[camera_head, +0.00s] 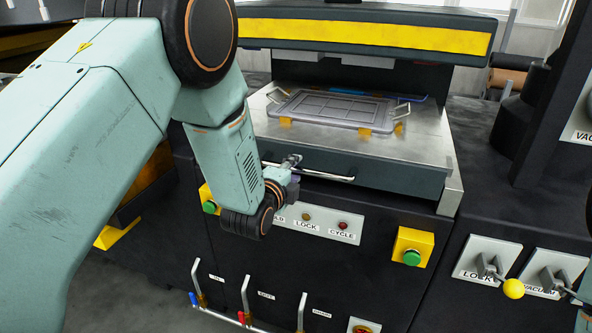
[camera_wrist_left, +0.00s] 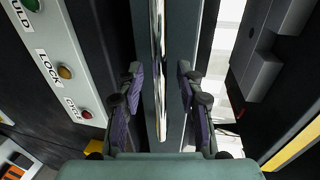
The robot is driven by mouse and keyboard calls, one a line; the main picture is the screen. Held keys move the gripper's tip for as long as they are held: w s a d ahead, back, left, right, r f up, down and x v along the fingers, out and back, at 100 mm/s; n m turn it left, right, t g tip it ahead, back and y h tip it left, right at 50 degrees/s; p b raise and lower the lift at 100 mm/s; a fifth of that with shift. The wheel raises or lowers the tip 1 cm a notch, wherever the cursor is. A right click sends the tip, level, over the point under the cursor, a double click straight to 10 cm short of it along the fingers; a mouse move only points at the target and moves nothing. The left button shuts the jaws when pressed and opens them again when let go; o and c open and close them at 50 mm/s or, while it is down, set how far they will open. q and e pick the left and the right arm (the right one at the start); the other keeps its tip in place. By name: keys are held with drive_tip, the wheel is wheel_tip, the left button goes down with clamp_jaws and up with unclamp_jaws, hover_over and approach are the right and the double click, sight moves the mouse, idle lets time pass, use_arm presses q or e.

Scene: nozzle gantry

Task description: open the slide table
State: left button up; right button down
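The slide table (camera_head: 425,143) has a bare metal top and a dark teal front, and sits under the press head. A chrome bar handle (camera_head: 325,175) runs along its front. My left gripper (camera_head: 288,170) is at the handle's left part, partly hidden by my own arm. In the left wrist view, my left gripper (camera_wrist_left: 158,90) is open, with purple-padded fingers apart on either side of the chrome handle (camera_wrist_left: 158,60). Neither finger clearly touches the bar.
A grey framed plate (camera_head: 330,108) with wire handles lies on the table. Below are indicator lamps (camera_head: 306,217), green buttons in yellow boxes (camera_head: 412,248) and several levers (camera_head: 245,300). Lock and vacuum toggles (camera_head: 490,265) stand at right.

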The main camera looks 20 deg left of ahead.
use_arm(q)
drive_tip(key=shift+x, duration=0.85)
drive_tip(key=shift+s+r, duration=0.1)
drive_tip(key=shift+c, duration=1.3)
clamp_jaws()
